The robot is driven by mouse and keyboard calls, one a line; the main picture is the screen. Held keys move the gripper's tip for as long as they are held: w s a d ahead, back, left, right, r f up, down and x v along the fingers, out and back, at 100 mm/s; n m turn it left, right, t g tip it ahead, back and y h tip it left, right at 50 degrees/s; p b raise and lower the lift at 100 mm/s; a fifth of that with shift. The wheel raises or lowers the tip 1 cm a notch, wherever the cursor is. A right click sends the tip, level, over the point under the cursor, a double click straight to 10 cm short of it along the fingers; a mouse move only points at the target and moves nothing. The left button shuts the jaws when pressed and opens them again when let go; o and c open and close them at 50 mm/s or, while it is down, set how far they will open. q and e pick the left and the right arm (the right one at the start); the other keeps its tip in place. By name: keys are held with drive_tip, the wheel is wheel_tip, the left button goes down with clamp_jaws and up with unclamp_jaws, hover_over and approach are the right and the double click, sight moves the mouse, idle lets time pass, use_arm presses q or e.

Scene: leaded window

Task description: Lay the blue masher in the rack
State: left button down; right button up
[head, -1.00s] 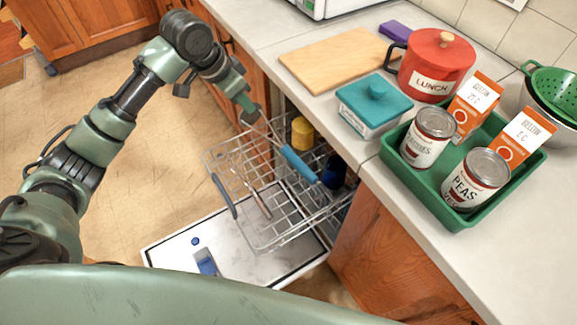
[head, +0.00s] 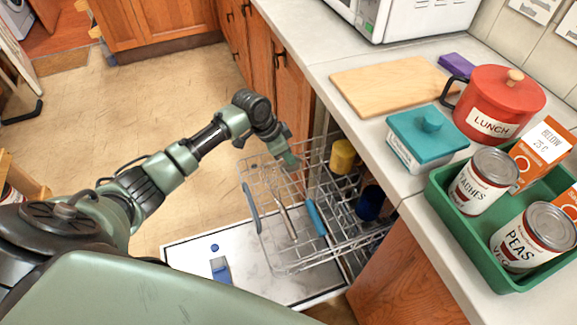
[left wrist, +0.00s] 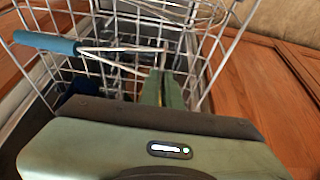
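The blue masher (head: 316,217) is in the dish rack (head: 283,268), its blue handle pointing down toward the front in the head view. My left gripper (head: 291,161) is over the back of the rack, its fingers close together at the masher's metal end. In the left wrist view, the masher's blue handle (left wrist: 45,42) is at the left and its thin metal rods run to the fingertips (left wrist: 163,76), which look shut on it. The masher's far end is partly hidden by the fingers and wires. My right gripper is not in view.
The rack is pulled out above the open dishwasher door (head: 245,284). It holds a yellow cup (head: 342,157), a dark blue cup (head: 370,203) and a thin brownish utensil (head: 284,214). The counter at right holds a green tray (head: 462,246), a teal-lidded box (head: 425,140) and a red pot (head: 500,95).

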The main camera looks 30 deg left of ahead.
sight(288, 166)
use_arm(q)
wheel_tip(288, 166, down, 4)
drive_tip(key=shift+f, duration=0.25)
drive_tip(key=shift+f, duration=0.15)
drive_tip(key=c, duration=1.6)
unclamp_jaws()
